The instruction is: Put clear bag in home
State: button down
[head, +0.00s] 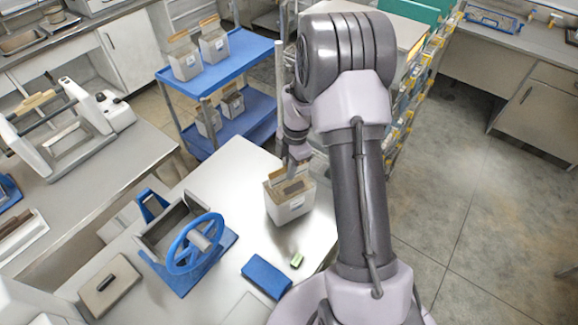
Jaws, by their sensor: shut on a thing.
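A pale, boxy bag (290,205) with a tan open top and brown contents stands upright at the right part of the steel table (235,175). It looks like the clear bag, though its walls look whitish here. My gripper (296,160) points down at the bag's top edge and is shut on it. My arm hides part of the gripper, and the fingertips are small. Whether the bag touches the table is hard to tell. No place marked as home can be made out.
A blue two-shelf cart (232,68) behind the table holds several similar bags. A hopper with a blue handwheel (195,244) stands left of the bag. A blue folded cloth (267,276) and a small green block (296,260) lie in front. Floor at right is clear.

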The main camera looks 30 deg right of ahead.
jog(key=shift+f, duration=0.25)
jog(key=shift+f+b, duration=0.6)
jog(key=shift+f, duration=0.05)
dwell(0.3)
jog(key=c, duration=1.4)
grip_release()
